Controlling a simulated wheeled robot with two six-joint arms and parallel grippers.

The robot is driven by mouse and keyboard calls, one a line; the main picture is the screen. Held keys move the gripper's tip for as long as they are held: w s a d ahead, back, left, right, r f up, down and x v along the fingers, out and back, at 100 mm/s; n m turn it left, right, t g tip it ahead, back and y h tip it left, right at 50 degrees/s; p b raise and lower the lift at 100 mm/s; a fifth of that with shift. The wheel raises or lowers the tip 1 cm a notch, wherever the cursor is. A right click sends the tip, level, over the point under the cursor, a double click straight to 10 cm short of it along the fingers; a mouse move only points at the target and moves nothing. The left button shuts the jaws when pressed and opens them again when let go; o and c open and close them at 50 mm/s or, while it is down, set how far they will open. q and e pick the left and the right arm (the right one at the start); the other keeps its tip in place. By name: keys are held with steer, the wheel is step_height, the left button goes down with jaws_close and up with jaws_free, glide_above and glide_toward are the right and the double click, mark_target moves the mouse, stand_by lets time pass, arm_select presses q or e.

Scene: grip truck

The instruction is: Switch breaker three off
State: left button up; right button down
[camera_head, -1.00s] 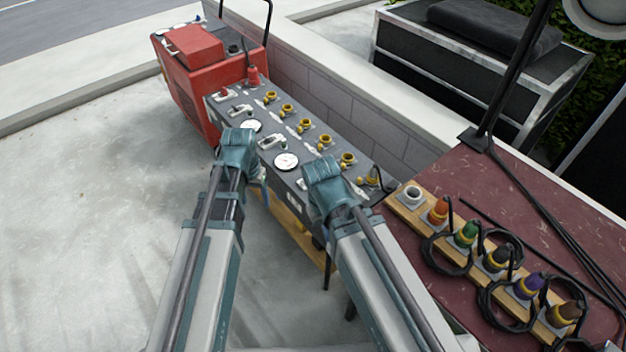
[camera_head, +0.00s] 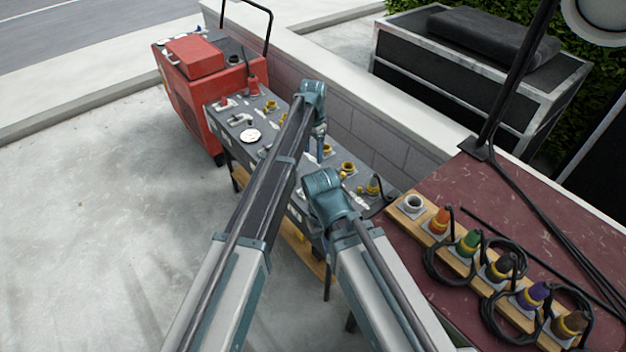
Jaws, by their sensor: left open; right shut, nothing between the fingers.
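The grey breaker panel (camera_head: 228,133) stands in the middle, with white round dials (camera_head: 251,136), yellow sockets (camera_head: 347,168) and small switches (camera_head: 239,119) on its top. My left gripper (camera_head: 319,150) is over the middle of the panel, pointing down among the yellow sockets; its arm hides several of the sockets and switches. It is open, though its fingers are small here. My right gripper (camera_head: 322,228) is at the near side of the panel, shut and empty, mostly hidden behind its own wrist. I cannot tell which switch is breaker three or its position.
A red generator (camera_head: 190,95) stands at the panel's far left end. A low block wall (camera_head: 365,135) runs behind. At right, a maroon table (camera_head: 465,190) carries a wooden strip with coloured connectors (camera_head: 469,241) and coiled black cables. The concrete at left is clear.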

arm_select(q)
step_height(320, 180, down, 14)
steer(key=b, duration=1.3)
steer(key=shift+r, duration=0.2)
jaws_close()
